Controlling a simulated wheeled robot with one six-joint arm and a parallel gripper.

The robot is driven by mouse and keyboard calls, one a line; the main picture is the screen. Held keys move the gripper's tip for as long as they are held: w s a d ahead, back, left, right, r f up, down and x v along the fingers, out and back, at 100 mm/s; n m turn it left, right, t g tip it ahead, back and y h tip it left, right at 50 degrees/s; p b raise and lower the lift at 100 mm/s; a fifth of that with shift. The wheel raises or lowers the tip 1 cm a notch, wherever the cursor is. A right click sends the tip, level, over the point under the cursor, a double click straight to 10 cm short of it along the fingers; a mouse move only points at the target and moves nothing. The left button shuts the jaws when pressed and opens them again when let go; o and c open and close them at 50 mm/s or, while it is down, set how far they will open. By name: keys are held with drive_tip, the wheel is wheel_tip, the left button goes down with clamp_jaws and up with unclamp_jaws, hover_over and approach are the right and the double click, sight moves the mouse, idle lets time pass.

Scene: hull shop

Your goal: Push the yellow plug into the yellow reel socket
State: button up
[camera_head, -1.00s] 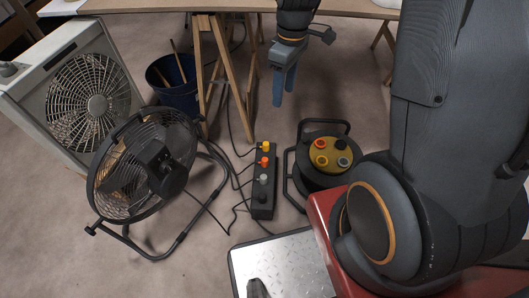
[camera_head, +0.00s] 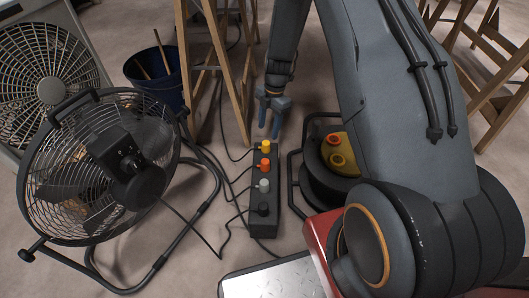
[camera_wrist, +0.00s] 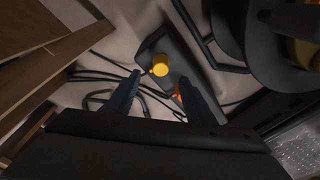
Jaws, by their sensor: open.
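The yellow plug (camera_head: 267,146) stands at the far end of a black power strip (camera_head: 265,222). In the wrist view the yellow plug (camera_wrist: 177,46) shows just beyond the fingertips, roughly between their lines. My gripper (camera_head: 269,128) is open and empty, just above and beyond the plug, not around it; its two fingers also show in the wrist view (camera_wrist: 160,79). The black cable reel (camera_head: 318,180) stands right of the strip. On its yellowish face, the yellow reel socket (camera_head: 338,160) is the nearer of two visible sockets, beside an orange one (camera_head: 332,139). My arm hides the reel's right side.
Orange (camera_head: 265,163), grey (camera_head: 264,186) and black (camera_head: 264,209) plugs stand in line on the strip, with cables running left. A floor fan (camera_head: 100,165) is at left, a blue bucket (camera_head: 157,80) behind it. Wooden trestle legs (camera_head: 222,70) stand close left of my gripper.

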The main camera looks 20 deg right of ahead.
sight(266, 142)
drive_tip(key=shift+w+f, duration=0.2)
drive_tip(key=shift+f, duration=0.3)
drive_tip(key=shift+s+a+f+b, duration=0.15)
drive_tip(key=shift+f+b, duration=0.4)
drive_tip(key=shift+f, duration=0.7)
drive_tip(key=shift+f, duration=0.1)
drive_tip(key=f+b, duration=0.2)
drive_tip(key=f, duration=0.1)
drive_tip(key=a+f+b, duration=0.1)
drive_tip(key=f, duration=0.1)
drive_tip(key=shift+s, duration=0.4)
drive_tip(key=c, duration=1.1)
